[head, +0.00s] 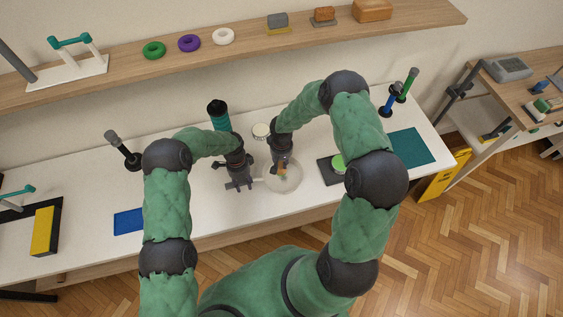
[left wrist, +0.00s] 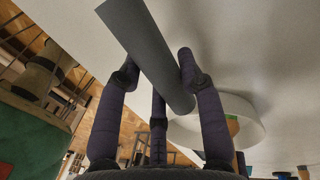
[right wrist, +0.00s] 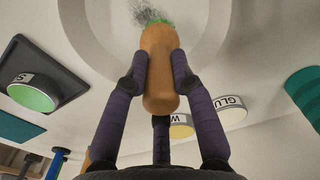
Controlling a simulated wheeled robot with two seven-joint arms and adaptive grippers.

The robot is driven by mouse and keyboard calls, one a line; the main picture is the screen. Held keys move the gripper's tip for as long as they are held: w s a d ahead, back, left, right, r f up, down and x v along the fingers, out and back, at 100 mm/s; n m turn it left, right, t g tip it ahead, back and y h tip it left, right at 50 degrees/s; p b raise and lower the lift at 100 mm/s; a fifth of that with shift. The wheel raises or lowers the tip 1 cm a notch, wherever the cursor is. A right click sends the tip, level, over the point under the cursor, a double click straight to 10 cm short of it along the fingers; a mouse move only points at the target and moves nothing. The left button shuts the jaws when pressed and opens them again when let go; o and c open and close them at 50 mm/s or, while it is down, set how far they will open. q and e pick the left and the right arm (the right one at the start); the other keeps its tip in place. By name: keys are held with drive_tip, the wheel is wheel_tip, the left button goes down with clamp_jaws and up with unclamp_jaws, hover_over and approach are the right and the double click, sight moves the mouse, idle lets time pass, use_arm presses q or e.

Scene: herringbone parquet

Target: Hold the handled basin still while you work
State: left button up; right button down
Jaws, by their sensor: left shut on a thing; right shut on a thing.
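The pale handled basin (head: 291,184) stands near the middle of the white table; it also shows in the left wrist view (left wrist: 188,132) and the right wrist view (right wrist: 82,28). My left gripper (head: 239,183) is shut on a grey bar (left wrist: 146,50), which looks like the basin's handle, left of the bowl. My right gripper (head: 282,165) is over the basin, shut on an orange-brown wooden handle (right wrist: 159,70) of a brush-like tool. Its green and dark bristle end points into the bowl. Whether the bristles touch the bottom is hard to tell.
A dark tray with a green-topped tin (head: 339,163) lies right of the basin. A pale tin (head: 261,130) and a teal cylinder (head: 218,115) stand behind. A blue mat (head: 129,221) lies left, a teal mat (head: 411,147) right. The table front is mostly clear.

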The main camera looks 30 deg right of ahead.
drive_tip(key=shift+s+a, duration=0.25)
drive_tip(key=shift+s, duration=0.75)
drive_tip(key=shift+s+a, duration=0.2)
drive_tip(key=shift+s, duration=0.85)
drive_tip(key=shift+s+a, duration=0.25)
drive_tip(key=shift+s, duration=0.75)
wheel_tip(320, 180, up, 8)
drive_tip(key=shift+w, duration=0.1)
drive_tip(key=shift+f, duration=0.1)
